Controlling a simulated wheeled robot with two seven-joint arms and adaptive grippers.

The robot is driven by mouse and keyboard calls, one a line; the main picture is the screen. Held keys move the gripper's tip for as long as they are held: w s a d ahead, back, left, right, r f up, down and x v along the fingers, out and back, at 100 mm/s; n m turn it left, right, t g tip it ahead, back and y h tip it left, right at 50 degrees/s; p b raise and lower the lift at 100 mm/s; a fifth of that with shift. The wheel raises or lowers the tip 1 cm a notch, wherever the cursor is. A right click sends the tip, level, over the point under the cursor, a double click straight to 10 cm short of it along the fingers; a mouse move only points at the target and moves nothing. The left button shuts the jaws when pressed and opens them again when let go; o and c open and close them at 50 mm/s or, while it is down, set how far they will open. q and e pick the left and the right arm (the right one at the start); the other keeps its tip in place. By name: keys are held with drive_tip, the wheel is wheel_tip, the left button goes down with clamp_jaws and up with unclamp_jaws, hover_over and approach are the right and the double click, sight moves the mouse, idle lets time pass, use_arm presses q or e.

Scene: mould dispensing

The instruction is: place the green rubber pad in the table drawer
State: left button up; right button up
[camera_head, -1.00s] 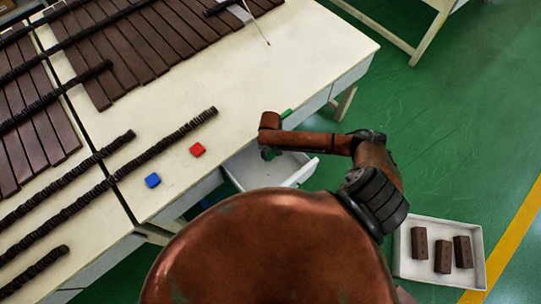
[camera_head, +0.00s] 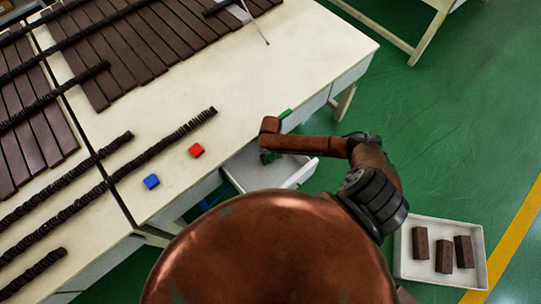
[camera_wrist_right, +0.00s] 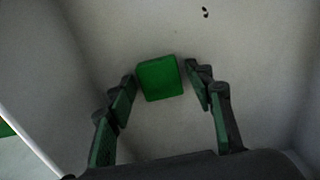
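The green rubber pad (camera_wrist_right: 158,78) lies inside the open table drawer (camera_wrist_right: 255,75), on its pale floor, in the right wrist view. My right gripper (camera_wrist_right: 162,74) is over the drawer with its fingers apart. The pad shows between and just beyond the fingertips, with a narrow gap on each side. In the head view the drawer (camera_head: 298,176) is pulled out from the table, and my right gripper (camera_head: 268,157) reaches down into it. The pad is hidden there. My left gripper is not in view.
On the white table (camera_head: 250,75) lie a red block (camera_head: 196,150), a blue block (camera_head: 151,182), dark slats (camera_head: 130,45) and long rows of dark pieces (camera_head: 160,147). A white tray (camera_head: 408,262) with three brown blocks stands at the lower right. The drawer walls are close around my right gripper.

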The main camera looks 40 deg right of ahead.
sight(271, 157)
drive_tip(key=shift+o, duration=0.2)
drive_tip(key=shift+r, duration=0.1)
wheel_tip(271, 157, up, 12)
drive_tip(key=p, duration=0.2)
idle(0.3)
drive_tip(key=shift+r+p, duration=0.1)
drive_tip(key=shift+p, duration=0.2)
